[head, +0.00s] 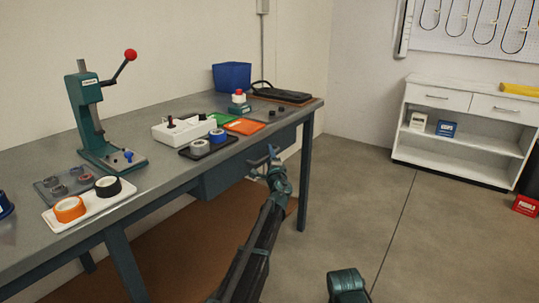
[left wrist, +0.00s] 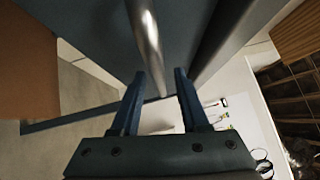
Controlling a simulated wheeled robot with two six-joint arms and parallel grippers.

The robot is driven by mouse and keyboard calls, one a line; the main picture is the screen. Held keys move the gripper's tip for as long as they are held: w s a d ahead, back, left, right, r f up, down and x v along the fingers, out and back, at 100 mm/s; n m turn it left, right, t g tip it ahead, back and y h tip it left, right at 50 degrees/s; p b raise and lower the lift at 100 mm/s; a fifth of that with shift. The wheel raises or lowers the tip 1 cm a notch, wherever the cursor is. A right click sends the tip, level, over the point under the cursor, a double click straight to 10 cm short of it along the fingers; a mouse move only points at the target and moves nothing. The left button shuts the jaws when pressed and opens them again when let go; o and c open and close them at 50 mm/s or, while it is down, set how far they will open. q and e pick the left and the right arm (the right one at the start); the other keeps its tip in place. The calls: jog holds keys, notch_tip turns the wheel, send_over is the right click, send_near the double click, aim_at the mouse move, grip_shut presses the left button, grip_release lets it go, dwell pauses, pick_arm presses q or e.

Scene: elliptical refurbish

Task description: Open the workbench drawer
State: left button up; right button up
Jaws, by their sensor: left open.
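The blue-grey workbench drawer (head: 225,177) hangs under the front edge of the grey workbench (head: 150,196). I cannot tell for sure whether it stands slightly out. My left gripper (head: 272,152) is at the right part of the drawer front, partly hiding it. In the left wrist view, the drawer front (left wrist: 85,30) fills the top, and a shiny metal bar handle (left wrist: 150,45) runs down from the top edge. My left gripper (left wrist: 159,85) is open there, its two fingers on either side of the handle's lower end in the picture. Contact cannot be made out.
A green press (head: 90,120), tape tray (head: 88,205), white box (head: 184,130) and blue bin (head: 232,76) stand on the bench. A white cabinet (head: 465,147) stands at the back right.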

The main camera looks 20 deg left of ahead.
pick_arm(q)
grip_shut()
dwell(1.5)
